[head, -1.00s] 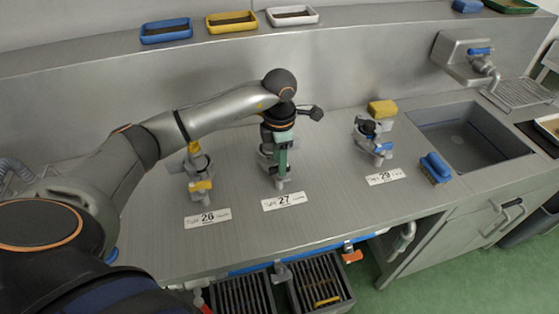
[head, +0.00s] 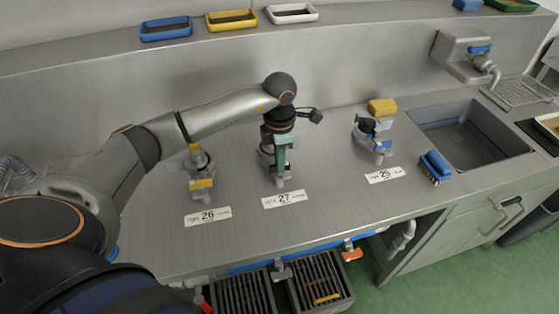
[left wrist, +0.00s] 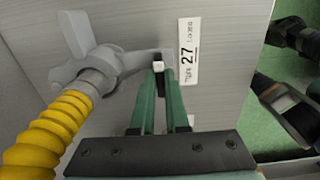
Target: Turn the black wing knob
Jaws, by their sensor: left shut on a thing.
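My left gripper (head: 282,172) points down at the fitting (head: 267,158) behind the label "27". My right gripper is in neither view now.
The fitting at label "26" (head: 201,184) stands left of my gripper; the fitting at label "29" (head: 383,146) stands right. A blue brush (head: 435,166) lies near the sink (head: 465,140). Label "27" (head: 285,199) lies in front. Trays line the back ledge.

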